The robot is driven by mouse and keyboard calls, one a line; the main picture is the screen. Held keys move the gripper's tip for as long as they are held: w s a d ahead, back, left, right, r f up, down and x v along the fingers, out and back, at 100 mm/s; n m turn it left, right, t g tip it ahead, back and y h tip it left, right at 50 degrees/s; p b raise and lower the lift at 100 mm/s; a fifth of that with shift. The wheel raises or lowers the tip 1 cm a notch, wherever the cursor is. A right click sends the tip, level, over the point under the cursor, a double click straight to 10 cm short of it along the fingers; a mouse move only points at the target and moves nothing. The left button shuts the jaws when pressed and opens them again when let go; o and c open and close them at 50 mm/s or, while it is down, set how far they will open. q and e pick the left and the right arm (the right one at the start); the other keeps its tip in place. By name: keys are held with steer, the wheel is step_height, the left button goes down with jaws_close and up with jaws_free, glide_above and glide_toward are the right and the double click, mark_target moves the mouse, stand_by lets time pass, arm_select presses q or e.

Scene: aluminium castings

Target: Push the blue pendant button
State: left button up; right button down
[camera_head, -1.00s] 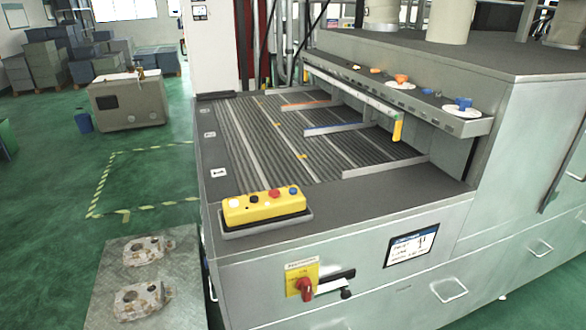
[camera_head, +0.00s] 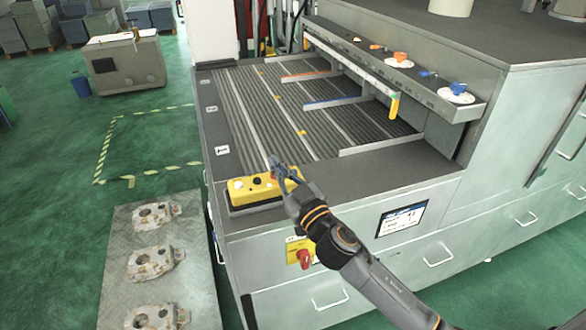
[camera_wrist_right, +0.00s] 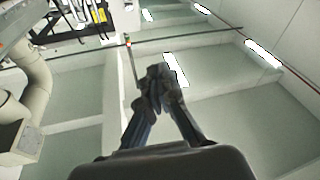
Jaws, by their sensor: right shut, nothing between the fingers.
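The yellow pendant box (camera_head: 240,190) sits in its dark tray at the front left corner of the machine's top. A black button (camera_head: 257,181) shows on its top. The blue button, at the right end of the row in the earlier head view, is hidden behind my right gripper. My right gripper (camera_head: 277,163) is shut and empty, reaching in from the lower right over the box's right end. I cannot tell if it touches the box. In the right wrist view, the shut fingers (camera_wrist_right: 157,72) stand against ceiling and walls; no pendant shows there.
The slatted conveyor bed (camera_head: 240,110) behind the box is clear. A shelf (camera_head: 465,110) with blue and orange knobs runs at the right. A red rotary switch (camera_head: 304,258) is on the machine's front. Rough castings (camera_head: 155,262) lie on a plate at lower left.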

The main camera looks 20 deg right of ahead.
steer(key=w+a+r+n+g+y, duration=0.2)
steer(key=a+r+n+g+y, duration=0.65)
steer(key=n, duration=0.45)
steer(key=w+d+f+g+h, duration=0.2)
steer(key=d+h, duration=0.2)
steer(key=d, duration=0.3)
steer(key=w+d+f+m+g+h+p, duration=0.1)
steer(key=w+d+f+g+h, duration=0.1)
steer(key=d, duration=0.6)
steer(key=shift+w+f+m+h, duration=0.25)
steer(key=shift+w+h, duration=0.25)
steer(key=shift+h, duration=0.45)
steer(key=b, duration=0.5)
glide_above(296, 172)
steer(key=shift+g, duration=0.25)
step_height(296, 172, down, 7)
steer(key=shift+r, duration=0.15)
steer(key=shift+f+b, duration=0.45)
steer(key=shift+f, duration=0.55)
